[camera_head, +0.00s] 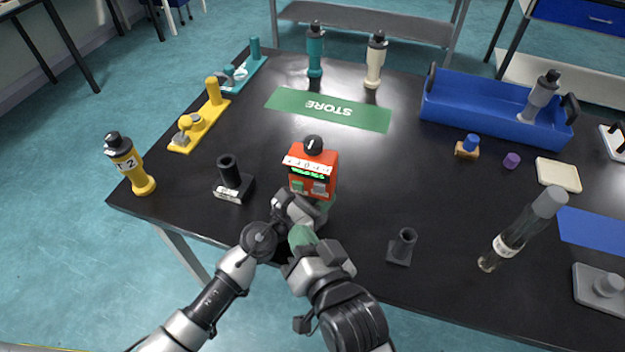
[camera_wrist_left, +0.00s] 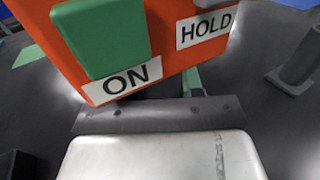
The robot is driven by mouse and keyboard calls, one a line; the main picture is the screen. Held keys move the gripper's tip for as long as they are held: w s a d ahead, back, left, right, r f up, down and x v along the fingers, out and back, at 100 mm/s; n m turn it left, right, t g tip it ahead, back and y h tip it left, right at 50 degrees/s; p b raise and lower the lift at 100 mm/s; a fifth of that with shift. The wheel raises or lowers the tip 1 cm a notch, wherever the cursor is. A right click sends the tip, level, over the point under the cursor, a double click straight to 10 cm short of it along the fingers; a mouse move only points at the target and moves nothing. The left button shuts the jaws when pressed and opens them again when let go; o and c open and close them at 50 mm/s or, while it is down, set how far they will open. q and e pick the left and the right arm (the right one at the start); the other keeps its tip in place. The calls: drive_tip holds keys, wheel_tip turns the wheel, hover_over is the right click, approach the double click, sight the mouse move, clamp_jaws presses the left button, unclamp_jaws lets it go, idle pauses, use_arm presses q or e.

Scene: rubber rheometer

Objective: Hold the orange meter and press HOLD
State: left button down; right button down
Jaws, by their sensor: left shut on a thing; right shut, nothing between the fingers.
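The orange meter (camera_head: 330,163) is upright near the front of the black table, with a black knob on top, a lit green display, a green ON button (camera_head: 299,187) and a grey HOLD button (camera_head: 320,187). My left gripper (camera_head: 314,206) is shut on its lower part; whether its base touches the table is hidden. In the left wrist view the meter (camera_wrist_left: 179,67) is close, tilted, with ON and HOLD labels; the HOLD button is mostly cut off at the top. My right gripper (camera_head: 302,236) is shut and empty, just below and in front of the meter, apart from the buttons.
A black holder (camera_head: 232,180) stands left of the meter, a small grey stand (camera_head: 401,247) to its right. Behind lie a green STORE mat (camera_head: 285,99) and a blue tray (camera_head: 470,112). Both arms are close together.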

use_arm(q)
drive_tip(key=c, duration=0.6)
unclamp_jaws()
